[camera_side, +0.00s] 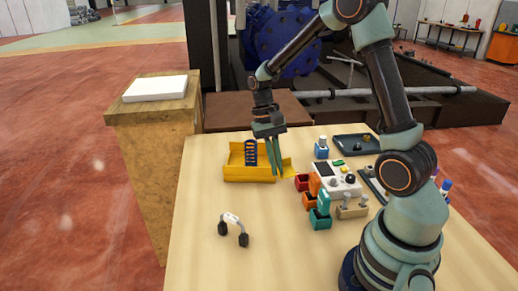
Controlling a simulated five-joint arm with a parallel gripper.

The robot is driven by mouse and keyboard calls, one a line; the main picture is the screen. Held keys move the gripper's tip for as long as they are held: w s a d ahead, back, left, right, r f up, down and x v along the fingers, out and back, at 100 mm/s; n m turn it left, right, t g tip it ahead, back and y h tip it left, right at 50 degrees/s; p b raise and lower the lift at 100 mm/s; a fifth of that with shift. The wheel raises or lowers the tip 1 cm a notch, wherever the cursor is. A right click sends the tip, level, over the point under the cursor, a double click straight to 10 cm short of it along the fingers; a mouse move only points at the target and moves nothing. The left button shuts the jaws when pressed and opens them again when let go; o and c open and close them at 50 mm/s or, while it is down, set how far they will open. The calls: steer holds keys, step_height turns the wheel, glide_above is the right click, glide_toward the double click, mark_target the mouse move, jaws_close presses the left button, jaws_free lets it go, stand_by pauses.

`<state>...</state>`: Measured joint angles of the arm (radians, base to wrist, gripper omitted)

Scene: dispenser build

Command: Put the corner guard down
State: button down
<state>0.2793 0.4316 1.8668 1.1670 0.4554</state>
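A yellow part (250,174) with raised walls sits on the wooden table, with a dark blue slotted upright piece (251,153) standing at it. A yellow angled piece (288,168) shows at its right end, beside my fingers; it may be the corner guard, but I cannot tell whether it is separate. My gripper (277,173) points down at the right end of the yellow part. Its green fingers are close together and overlap the yellow in this view. Whether they grip anything is too small to tell.
Red, orange and teal bins (320,218) and a white control box (336,178) stand right of my gripper. A dark tray (356,144) lies behind them. The table's front left is otherwise clear.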

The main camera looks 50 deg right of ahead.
step_height(320, 180, up, 10)
steer(key=w+a+r+n+h, duration=0.1)
steer(key=w+a+r+n, duration=0.4)
steer(key=a+r, duration=0.4)
steer(key=shift+w+a+r, duration=0.2)
steer(key=shift+w+r, duration=0.05)
steer(key=shift+w, duration=0.05)
steer(key=shift+f, duration=0.1)
glide_above(268, 201)
steer(key=w, duration=0.1)
steer(key=shift+n+y, duration=0.3)
steer(key=shift+y, duration=0.1)
step_height(268, 201, down, 24)
steer(key=shift+d, duration=0.15)
steer(key=shift+w+f, duration=0.1)
steer(key=shift+f, duration=2.3)
steer(key=shift+f, duration=0.1)
